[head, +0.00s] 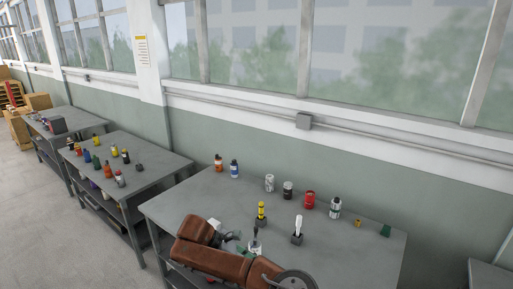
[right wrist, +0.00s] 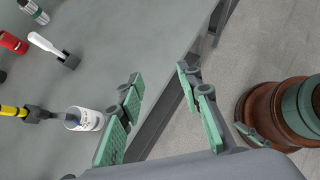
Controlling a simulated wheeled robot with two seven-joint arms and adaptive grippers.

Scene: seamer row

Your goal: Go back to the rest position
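My right gripper (right wrist: 160,105) shows in the right wrist view with its two green-padded fingers spread wide and nothing between them. It is over the front edge of the nearest grey table (right wrist: 140,35), with floor visible past the edge. In the head view, the brown arm reaches in at the bottom, and the gripper (head: 232,237) is partly hidden beside a white can (head: 255,248). I cannot make out my left gripper.
A yellow-handled tool (head: 261,210) and a white-handled tool (head: 298,224) stand in small dark holders. More tables (head: 150,175) stand left. The floor (head: 60,225) there is clear.

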